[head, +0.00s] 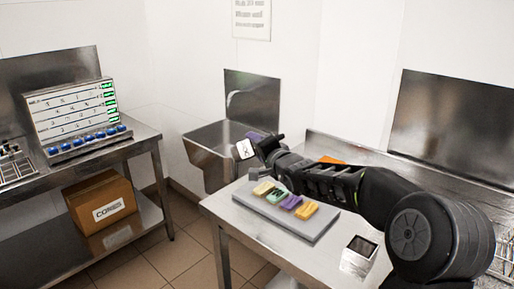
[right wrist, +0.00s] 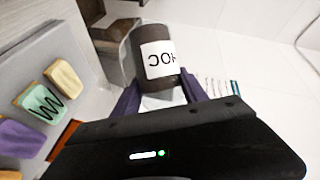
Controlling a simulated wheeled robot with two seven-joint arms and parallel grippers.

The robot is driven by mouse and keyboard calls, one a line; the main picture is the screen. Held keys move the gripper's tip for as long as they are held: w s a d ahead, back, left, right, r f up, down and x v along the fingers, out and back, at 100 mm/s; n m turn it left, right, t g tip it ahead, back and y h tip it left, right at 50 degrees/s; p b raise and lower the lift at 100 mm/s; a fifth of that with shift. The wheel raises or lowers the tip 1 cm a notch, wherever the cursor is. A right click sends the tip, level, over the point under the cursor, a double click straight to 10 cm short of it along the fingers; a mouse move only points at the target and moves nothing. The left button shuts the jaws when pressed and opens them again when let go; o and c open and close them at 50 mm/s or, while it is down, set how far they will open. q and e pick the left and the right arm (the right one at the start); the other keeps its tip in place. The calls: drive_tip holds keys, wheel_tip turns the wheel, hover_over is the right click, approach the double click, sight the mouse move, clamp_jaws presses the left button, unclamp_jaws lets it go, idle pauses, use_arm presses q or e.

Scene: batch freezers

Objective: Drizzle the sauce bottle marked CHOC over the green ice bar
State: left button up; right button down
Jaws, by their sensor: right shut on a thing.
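The green ice bar (head: 275,197) lies on a grey slab (head: 312,233) among other coloured bars. In the right wrist view the green bar (right wrist: 40,106) has a dark zigzag line across its top. My right gripper (head: 264,143) is shut on the dark brown sauce bottle (right wrist: 150,35), whose white label reads "HOC", upside down in the right wrist view. In the head view the bottle's white label (head: 245,149) shows beyond the bars, over the sink side, not above the green bar. My left gripper is not in view.
A cream bar (head: 262,188), a purple bar (head: 291,202) and an orange bar (head: 307,211) share the slab. A small metal container (head: 357,264) stands on the steel table at right. A sink (head: 205,150) is behind. Tiled floor separates this table from the left bench (head: 148,135).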

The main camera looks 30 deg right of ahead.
drive_tip(key=shift+r+n, duration=0.2)
drive_tip(key=shift+n, duration=0.1)
drive_tip(key=shift+r+n+g+b, duration=0.25)
drive_tip(key=shift+n+g+b, duration=0.05)
drive_tip(key=shift+n+b, duration=0.1)
drive_tip(key=shift+r+n+h+b, duration=0.3)
drive_tip(key=shift+n+b, duration=0.2)
drive_tip(key=shift+b, duration=0.65)
drive_tip(key=shift+r+n+g+b, duration=0.25)
drive_tip(key=shift+n+g+b, duration=0.15)
drive_tip(key=shift+b, duration=1.4)
drive_tip(key=shift+r+n+b, duration=0.3)
drive_tip(key=shift+b, duration=0.25)
drive_tip(key=shift+r+h, duration=0.15)
drive_tip(key=shift+h, duration=0.25)
drive_tip(key=shift+g, duration=0.3)
